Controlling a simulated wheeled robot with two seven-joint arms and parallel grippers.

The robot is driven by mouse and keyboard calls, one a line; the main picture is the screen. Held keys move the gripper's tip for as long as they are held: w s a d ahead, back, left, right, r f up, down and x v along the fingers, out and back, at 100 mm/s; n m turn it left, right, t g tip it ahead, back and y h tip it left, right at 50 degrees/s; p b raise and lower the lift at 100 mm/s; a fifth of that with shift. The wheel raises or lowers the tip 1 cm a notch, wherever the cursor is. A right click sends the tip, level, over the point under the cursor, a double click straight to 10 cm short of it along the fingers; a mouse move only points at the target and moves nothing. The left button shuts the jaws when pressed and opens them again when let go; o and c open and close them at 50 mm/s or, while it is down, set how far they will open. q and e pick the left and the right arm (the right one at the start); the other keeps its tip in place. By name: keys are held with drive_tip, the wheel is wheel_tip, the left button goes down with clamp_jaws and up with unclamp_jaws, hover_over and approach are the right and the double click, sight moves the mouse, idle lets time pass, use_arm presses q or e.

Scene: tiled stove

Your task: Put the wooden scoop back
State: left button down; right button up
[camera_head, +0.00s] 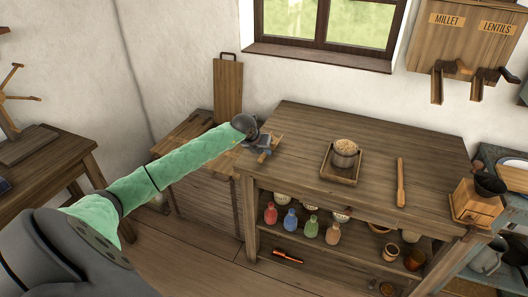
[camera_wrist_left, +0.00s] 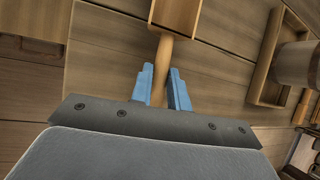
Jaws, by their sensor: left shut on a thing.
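My left gripper (camera_head: 263,148) is at the left end of the wooden table (camera_head: 300,128). In the left wrist view its two blue fingers (camera_wrist_left: 163,88) are shut on the handle of the wooden scoop (camera_wrist_left: 176,14). The scoop's light wooden head points away from the gripper, and its far end is cut off by the top of that view. In the head view only a small part of the scoop (camera_head: 276,143) shows beside the gripper. I cannot tell whether the scoop touches the table top. My right gripper is not in view.
A square tray (camera_head: 327,178) with a pot of grain (camera_head: 345,152) stands mid-table. A wooden stick (camera_head: 400,184) lies right of it, before a grinder (camera_head: 478,203). Wall dispensers (camera_head: 462,55) hang behind. Bottles stand on the shelf below. The table's back left is clear.

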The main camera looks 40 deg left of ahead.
use_arm(q)
drive_tip(key=shift+f, duration=0.55)
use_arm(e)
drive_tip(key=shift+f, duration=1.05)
use_arm(q)
drive_tip(key=shift+f, duration=0.1)
drive_tip(key=c, duration=1.3)
unclamp_jaws()
drive_tip(key=shift+c, duration=0.2)
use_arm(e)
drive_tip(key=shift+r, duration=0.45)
